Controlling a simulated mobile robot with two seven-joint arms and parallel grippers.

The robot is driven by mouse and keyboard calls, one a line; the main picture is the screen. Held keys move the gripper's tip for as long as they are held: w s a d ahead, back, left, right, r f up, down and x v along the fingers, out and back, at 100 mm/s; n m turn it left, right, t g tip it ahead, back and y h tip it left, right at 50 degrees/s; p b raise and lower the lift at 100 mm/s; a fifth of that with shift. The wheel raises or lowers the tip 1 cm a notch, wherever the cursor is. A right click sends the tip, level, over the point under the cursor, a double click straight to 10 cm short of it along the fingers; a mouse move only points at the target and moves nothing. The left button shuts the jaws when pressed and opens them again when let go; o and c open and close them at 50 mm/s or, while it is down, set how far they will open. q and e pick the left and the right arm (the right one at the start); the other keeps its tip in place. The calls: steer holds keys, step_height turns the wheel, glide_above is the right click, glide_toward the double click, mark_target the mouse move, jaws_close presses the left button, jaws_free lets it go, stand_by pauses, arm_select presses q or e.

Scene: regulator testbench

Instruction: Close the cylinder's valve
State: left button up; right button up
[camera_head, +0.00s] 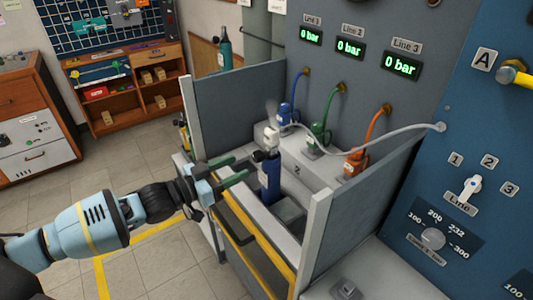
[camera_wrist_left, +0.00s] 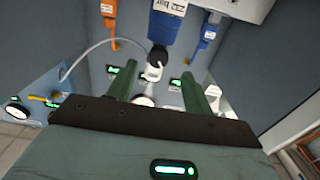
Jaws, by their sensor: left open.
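The blue cylinder (camera_head: 270,178) stands upright in the grey bench bay, with a white valve piece (camera_head: 271,138) on top. A pale hose (camera_head: 350,143) runs toward its top from the right panel. In the left wrist view the cylinder (camera_wrist_left: 166,30) appears inverted, with a black neck (camera_wrist_left: 157,55) and a white fitting (camera_wrist_left: 152,73) below it. My left gripper (camera_head: 242,168) is open, its green fingers just left of the cylinder's upper part, apparently apart from it. In the left wrist view the neck and fitting show beyond and between the fingers (camera_wrist_left: 158,82). My right gripper is out of view.
Blue, green (camera_head: 318,133) and orange (camera_head: 355,162) hose connectors sit behind the cylinder. Grey side walls (camera_head: 318,245) and a yellow-edged front (camera_head: 245,235) bound the bay. The line displays (camera_head: 401,66) read 0 bar. A selector knob (camera_head: 469,190) is on the blue panel.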

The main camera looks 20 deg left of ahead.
mark_target(254, 159)
arm_select(q)
steer(key=shift+r, duration=0.1)
steer(key=x, duration=0.6)
steer(key=shift+w+d, duration=0.1)
steer(key=shift+d, duration=0.05)
steer(key=shift+w+d, duration=0.4)
steer(key=shift+w, duration=0.15)
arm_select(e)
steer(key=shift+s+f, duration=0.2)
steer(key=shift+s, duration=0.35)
arm_select(q)
steer(key=shift+c, duration=0.2)
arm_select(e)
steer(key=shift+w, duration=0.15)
arm_select(q)
steer(key=c, duration=0.9)
steer(key=shift+c, duration=0.2)
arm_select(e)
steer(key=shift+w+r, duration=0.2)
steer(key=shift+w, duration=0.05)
